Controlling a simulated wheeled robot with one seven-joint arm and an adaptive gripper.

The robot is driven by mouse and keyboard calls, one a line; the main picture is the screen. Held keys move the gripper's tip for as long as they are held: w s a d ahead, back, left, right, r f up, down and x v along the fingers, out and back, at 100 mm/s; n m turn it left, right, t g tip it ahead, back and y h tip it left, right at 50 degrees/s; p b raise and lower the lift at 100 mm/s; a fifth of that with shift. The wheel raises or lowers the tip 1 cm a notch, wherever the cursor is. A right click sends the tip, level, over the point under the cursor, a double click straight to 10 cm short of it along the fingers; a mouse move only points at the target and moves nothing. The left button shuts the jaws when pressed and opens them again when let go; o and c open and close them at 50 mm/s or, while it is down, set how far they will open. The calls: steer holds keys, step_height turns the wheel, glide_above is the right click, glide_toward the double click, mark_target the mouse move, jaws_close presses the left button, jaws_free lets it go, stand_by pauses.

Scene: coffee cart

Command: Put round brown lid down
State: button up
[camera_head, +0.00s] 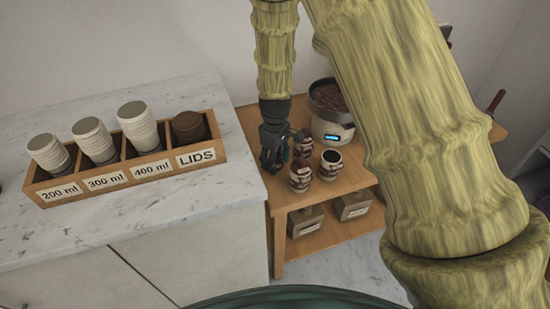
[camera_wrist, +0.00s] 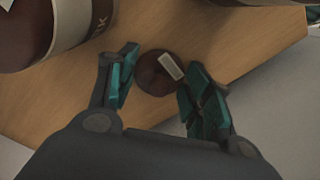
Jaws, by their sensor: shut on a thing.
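The round brown lid (camera_wrist: 150,78) is between the two teal fingertips of my gripper (camera_wrist: 155,83) in the wrist view. It has a small pale rectangular piece on its top. My gripper is shut on it, over or at the wooden cart top (camera_wrist: 215,35); I cannot tell whether the lid touches the wood. In the head view my gripper (camera_head: 272,150) points down at the cart's left edge, and I cannot make out the lid there.
Brown-and-white jars (camera_head: 300,178) stand just right of my gripper; one jar (camera_head: 330,168) shows a dark top. Boxes (camera_head: 305,222) sit on the lower shelf. A marble counter (camera_head: 228,130) with a cup-and-lid holder (camera_head: 120,178) is on the left.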

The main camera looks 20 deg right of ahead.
steer(key=o, duration=0.9)
step_height(320, 180, up, 12)
steer(key=shift+r, duration=0.1)
stand_by(0.6)
